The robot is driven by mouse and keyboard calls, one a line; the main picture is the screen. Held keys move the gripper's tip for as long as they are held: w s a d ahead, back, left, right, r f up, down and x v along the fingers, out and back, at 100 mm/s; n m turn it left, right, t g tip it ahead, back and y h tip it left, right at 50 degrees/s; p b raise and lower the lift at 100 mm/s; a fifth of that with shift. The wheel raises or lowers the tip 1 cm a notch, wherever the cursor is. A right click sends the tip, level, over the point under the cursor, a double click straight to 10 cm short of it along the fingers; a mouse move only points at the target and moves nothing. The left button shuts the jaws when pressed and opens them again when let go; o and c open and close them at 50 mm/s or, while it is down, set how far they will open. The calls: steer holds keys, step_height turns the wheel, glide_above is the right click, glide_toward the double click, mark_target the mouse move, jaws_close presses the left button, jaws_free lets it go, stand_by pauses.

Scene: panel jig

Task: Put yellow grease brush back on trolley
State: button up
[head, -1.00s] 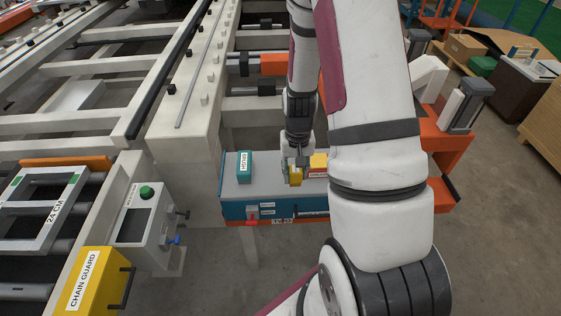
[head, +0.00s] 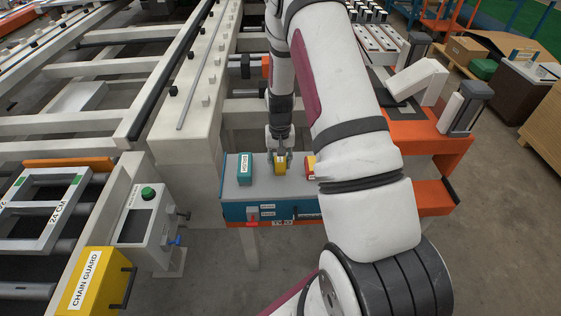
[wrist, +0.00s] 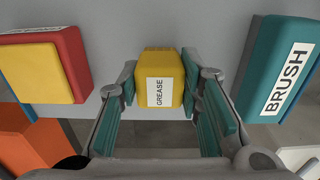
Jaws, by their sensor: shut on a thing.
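The yellow grease block (head: 280,169), labelled GREASE, is between the fingers of my gripper (head: 280,154). In the wrist view the yellow block (wrist: 160,65) sits upright, with its white label facing the camera, and my gripper's fingertips (wrist: 159,88) are shut on its two sides. It is over the grey top of the trolley (head: 262,192); I cannot tell whether it touches that top. A teal block (head: 245,172), labelled BRUSH in the wrist view (wrist: 283,68), stands to its left in the head view. A red and yellow block (head: 309,168) stands to its right, partly behind my arm.
An orange unit (head: 430,140) with grey and white fixtures adjoins the trolley at the right. The white frame (head: 185,120) borders it at the left. A control box with a green button (head: 147,191) and a yellow chain guard (head: 88,282) are at the lower left.

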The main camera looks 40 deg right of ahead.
steer(key=shift+f, duration=0.1)
steer(key=o, duration=1.1)
